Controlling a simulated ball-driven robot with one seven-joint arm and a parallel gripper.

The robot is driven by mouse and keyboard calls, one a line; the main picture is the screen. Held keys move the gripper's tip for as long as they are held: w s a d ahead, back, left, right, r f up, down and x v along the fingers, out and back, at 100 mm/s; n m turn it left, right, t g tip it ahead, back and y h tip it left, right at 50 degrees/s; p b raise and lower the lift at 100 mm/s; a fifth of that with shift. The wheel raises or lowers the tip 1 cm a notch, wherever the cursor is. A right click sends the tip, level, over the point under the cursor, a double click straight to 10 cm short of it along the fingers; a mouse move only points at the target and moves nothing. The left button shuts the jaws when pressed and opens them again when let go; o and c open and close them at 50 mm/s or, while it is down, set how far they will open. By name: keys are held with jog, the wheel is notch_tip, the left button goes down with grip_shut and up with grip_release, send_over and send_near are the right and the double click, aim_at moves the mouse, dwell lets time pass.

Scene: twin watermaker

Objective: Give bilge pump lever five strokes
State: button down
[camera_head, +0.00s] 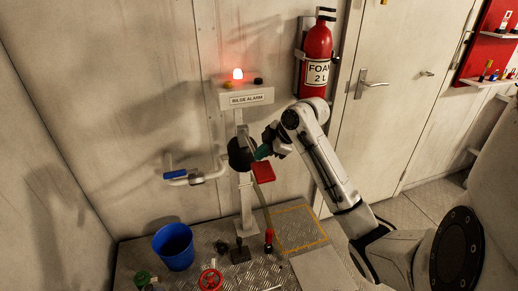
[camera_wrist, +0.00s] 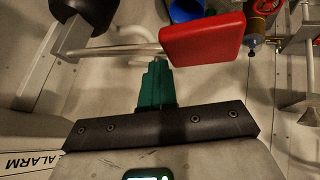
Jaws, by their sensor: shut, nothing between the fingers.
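A red block-like grip (camera_head: 264,172) sits at the end of a metal rod beside a black round body (camera_head: 240,154) on the post; this looks like the pump lever. The wrist view shows the red grip (camera_wrist: 203,40) large at the upper right, with the rod running left to a black part (camera_wrist: 86,12). My gripper (camera_head: 259,153) is close to the grip in the head view. In the wrist view its green fingers (camera_wrist: 156,72) are shut and empty, tips just below the rod near the grip's left edge. Contact cannot be told.
A lit red lamp (camera_head: 238,74) tops the BILGE ALARM box (camera_head: 246,97). A pipe with a blue handle (camera_head: 174,174) is at left. A fire extinguisher (camera_head: 317,55) hangs behind my arm.

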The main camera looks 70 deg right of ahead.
jog(key=shift+a+f, duration=0.25)
jog(key=shift+f, duration=0.1)
dwell(0.4)
jog(key=shift+w+d+r+p, duration=0.15)
jog(key=shift+r+p, duration=1.5)
jog(key=shift+r, duration=0.65)
jog(key=shift+w+d+r+p, duration=0.1)
jog(key=shift+d+r+p, duration=0.15)
jog(key=shift+r+p, duration=0.6)
jog(key=shift+r, duration=0.15)
jog(key=r+p, duration=0.2)
jog(key=r, duration=0.1)
jog(key=r+p, duration=0.1)
jog(key=r, duration=0.1)
jog(key=shift+w+d, duration=0.25)
jog(key=shift+d, duration=0.1)
jog(key=shift+f, duration=0.1)
